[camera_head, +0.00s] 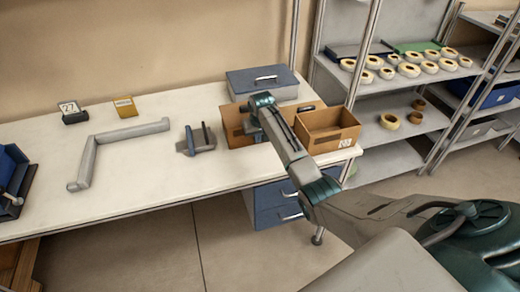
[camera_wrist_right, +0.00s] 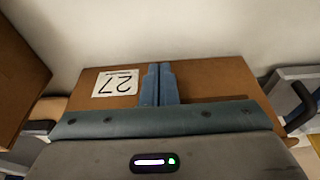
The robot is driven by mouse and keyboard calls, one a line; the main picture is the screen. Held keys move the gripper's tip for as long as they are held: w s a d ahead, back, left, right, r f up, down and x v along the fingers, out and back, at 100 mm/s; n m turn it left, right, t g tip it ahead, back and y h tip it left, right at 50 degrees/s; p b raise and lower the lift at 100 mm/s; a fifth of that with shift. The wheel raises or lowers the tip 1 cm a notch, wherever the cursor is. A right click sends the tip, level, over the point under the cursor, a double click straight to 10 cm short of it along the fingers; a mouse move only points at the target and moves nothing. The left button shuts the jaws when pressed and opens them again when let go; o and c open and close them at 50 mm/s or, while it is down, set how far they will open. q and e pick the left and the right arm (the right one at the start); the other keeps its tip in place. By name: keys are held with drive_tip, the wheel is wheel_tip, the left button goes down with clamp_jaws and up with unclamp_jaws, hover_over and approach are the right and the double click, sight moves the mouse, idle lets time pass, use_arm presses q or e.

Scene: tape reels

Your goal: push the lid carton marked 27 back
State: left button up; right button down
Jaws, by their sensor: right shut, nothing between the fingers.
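The brown carton (camera_head: 233,118) stands on the white table, partly hidden behind my right arm in the head view. In the right wrist view the carton (camera_wrist_right: 210,78) shows its brown face with a white label (camera_wrist_right: 115,83) reading 27, upside down in that picture. My right gripper (camera_wrist_right: 159,70) is shut and empty, its blue fingers together over the carton's face beside the label. I cannot tell whether they touch it. In the head view the right gripper (camera_head: 252,125) is at the carton, its fingertips hard to make out. My left gripper is in neither view.
An open brown carton (camera_head: 330,125) stands close on the right. A grey-blue lidded box (camera_head: 262,82) is behind. A tape dispenser-like tool (camera_head: 196,140) is to the left. A card reading 27 (camera_head: 68,107) stands at the far left. Shelves with tape reels (camera_head: 408,70) are right.

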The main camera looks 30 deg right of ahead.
drive_tip(key=shift+w+d+f+b, duration=0.1)
drive_tip(key=shift+w+d+b, duration=0.15)
drive_tip(key=shift+w+b, duration=0.75)
drive_tip(key=shift+w+d+b, duration=0.25)
drive_tip(key=shift+w+b, duration=0.65)
drive_tip(key=shift+w, duration=0.15)
drive_tip(key=shift+s+a+r+p, duration=0.1)
drive_tip(key=shift+s+r+p, duration=0.25)
drive_tip(key=shift+p, duration=0.8)
drive_tip(key=s+p, duration=0.1)
drive_tip(key=p, duration=0.1)
drive_tip(key=s+p, duration=0.2)
drive_tip(key=shift+s+a+f, duration=0.15)
drive_tip(key=shift+a, duration=0.25)
wheel_tip(320, 180, up, 10)
drive_tip(key=p, duration=0.6)
drive_tip(key=shift+f, duration=0.1)
